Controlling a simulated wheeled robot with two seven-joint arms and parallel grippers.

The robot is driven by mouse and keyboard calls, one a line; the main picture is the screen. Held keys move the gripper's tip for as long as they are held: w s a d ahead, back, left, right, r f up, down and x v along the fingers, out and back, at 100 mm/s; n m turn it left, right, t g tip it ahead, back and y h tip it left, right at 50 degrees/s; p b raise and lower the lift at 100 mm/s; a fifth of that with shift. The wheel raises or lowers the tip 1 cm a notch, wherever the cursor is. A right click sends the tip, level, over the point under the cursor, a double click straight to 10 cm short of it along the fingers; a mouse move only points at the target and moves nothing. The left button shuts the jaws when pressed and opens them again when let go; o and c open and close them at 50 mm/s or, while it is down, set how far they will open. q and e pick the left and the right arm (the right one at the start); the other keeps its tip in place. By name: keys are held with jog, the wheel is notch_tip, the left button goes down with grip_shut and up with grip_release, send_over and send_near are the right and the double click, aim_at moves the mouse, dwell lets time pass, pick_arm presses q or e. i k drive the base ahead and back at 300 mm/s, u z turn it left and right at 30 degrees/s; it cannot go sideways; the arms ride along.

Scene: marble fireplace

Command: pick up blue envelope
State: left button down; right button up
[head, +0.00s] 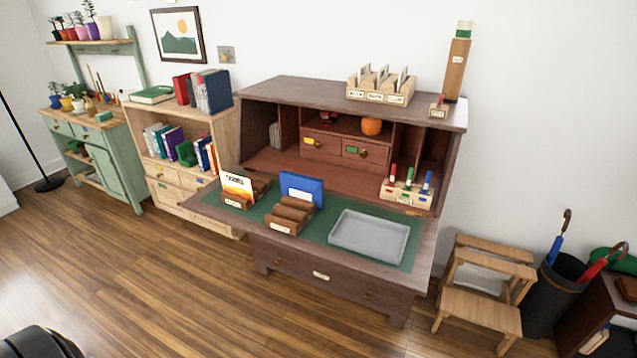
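A blue envelope (301,188) stands upright in a brown wooden letter rack (288,217) on the green desk mat (322,228) of an open dark wood desk. Its upper part shows and its lower part is hidden by the rack. Neither of my grippers shows in the head view.
Left of it, a second rack (243,198) holds a white and orange card (237,184). A grey tray (369,236) lies to the right. A marker holder (406,193) stands behind. A wooden step stool (483,294) and an umbrella bin (552,295) stand right of the desk. The floor in front is clear.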

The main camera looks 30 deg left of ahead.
aim_at(317, 197)
jog(key=z, duration=0.1)
jog(key=k, duration=0.2)
jog(key=z, duration=1.1)
jog(key=k, duration=1.15)
jog(key=z, duration=0.85)
jog(key=i, duration=1.05)
jog(key=u, duration=0.25)
jog(key=i, duration=1.5)
jog(key=u, duration=1.1)
jog(key=i, duration=0.9)
jog(key=u, duration=1.5)
jog(key=i, duration=0.5)
jog(key=u, duration=0.4)
